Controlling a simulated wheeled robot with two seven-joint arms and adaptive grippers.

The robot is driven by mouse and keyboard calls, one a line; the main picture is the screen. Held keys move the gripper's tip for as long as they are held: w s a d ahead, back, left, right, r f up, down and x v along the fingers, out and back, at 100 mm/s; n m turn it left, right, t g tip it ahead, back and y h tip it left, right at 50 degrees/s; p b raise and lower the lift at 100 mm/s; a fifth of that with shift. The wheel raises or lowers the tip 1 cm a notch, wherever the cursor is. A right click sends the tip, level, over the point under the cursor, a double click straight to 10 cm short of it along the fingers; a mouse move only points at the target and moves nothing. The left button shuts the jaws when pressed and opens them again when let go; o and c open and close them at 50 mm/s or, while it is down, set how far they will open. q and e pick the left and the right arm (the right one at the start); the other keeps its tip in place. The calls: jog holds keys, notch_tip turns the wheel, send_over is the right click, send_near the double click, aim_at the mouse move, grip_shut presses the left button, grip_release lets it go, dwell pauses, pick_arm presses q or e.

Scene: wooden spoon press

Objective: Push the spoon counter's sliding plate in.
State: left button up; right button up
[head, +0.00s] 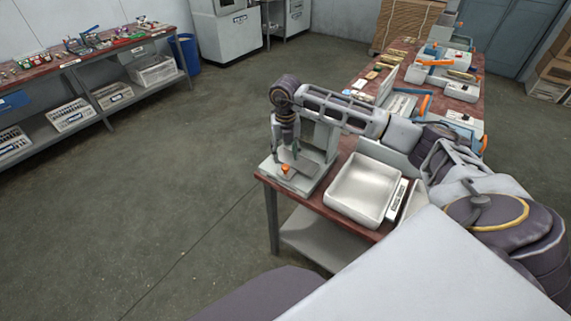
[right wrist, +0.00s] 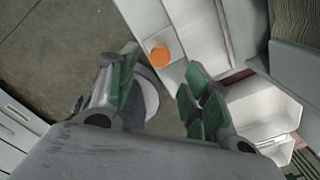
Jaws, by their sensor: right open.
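The spoon counter (head: 319,140) is a grey machine at the near left corner of the long table. A flat grey plate with an orange knob (head: 286,168) lies at its foot; I cannot tell how far in it sits. My right gripper (head: 286,151) points down just above the knob, open and empty. In the right wrist view, the orange knob (right wrist: 160,54) shows between the green-padded fingertips of my right gripper (right wrist: 163,62), and I cannot tell whether they touch it. My left gripper is not in view.
An empty white tray (head: 360,188) stands on the red-topped table (head: 349,222), right of the machine, under my right arm. Several devices with orange and blue handles stand farther along. The floor (head: 180,180) to the left is clear.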

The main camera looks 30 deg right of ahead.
aim_at(286, 166)
jog(key=shift+f, duration=3.05)
grip_shut()
